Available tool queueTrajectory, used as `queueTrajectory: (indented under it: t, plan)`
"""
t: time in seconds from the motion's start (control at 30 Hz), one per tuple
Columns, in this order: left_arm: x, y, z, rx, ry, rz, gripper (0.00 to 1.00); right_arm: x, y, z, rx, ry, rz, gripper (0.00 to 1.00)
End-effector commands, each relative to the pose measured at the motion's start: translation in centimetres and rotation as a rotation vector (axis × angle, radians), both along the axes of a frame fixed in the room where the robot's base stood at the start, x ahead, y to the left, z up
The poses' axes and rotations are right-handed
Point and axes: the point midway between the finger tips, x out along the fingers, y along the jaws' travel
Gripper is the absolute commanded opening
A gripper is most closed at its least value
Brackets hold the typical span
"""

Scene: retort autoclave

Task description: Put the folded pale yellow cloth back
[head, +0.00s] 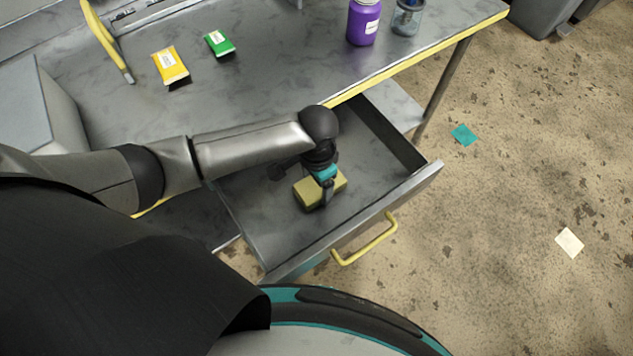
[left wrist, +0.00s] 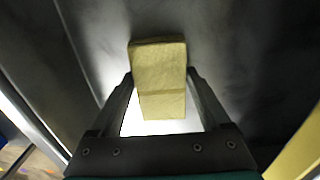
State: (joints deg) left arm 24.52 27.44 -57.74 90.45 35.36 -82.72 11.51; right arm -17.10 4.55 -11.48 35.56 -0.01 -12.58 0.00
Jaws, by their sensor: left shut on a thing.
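The folded pale yellow cloth (head: 307,193) is a small block inside the open drawer (head: 362,205) under the metal table. My left gripper (head: 328,192) reaches down into the drawer and is shut on the cloth. In the left wrist view the cloth (left wrist: 160,85) sits between the two fingers (left wrist: 160,100), with its far part past the fingertips. I cannot tell whether the cloth touches the drawer floor. My right gripper is not in view.
The drawer's yellow handle (head: 365,243) faces my base. On the table (head: 270,70) are a yellow packet (head: 170,65), a green packet (head: 218,43), a purple jar (head: 363,22) and a grey-blue container (head: 407,17). A teal scrap (head: 465,135) and a pale scrap (head: 569,243) lie on the floor.

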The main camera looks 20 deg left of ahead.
Motion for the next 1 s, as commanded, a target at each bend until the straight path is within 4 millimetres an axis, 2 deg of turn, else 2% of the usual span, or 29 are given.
queueTrajectory:
  t: [0.23,0.27,0.43,0.77,0.87,1.0]
  plan:
    - [0.0,0.0,-0.3,-0.001,0.0,0.0,0.36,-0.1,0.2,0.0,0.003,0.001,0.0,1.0]
    - [0.0,0.0,-0.3,-0.001,-0.001,0.0,0.81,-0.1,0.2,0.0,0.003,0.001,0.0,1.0]
    - [0.0,0.0,-0.2,-0.001,-0.001,0.0,1.0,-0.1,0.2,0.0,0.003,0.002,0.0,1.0]
    - [0.0,0.0,0.3,0.0,-0.001,-0.001,1.0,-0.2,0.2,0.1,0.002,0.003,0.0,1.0]
    - [0.1,-0.1,1.8,-0.002,-0.002,-0.001,1.0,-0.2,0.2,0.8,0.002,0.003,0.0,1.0]
    - [0.1,0.0,4.9,-0.002,-0.005,-0.001,1.0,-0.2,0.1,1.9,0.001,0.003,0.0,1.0]
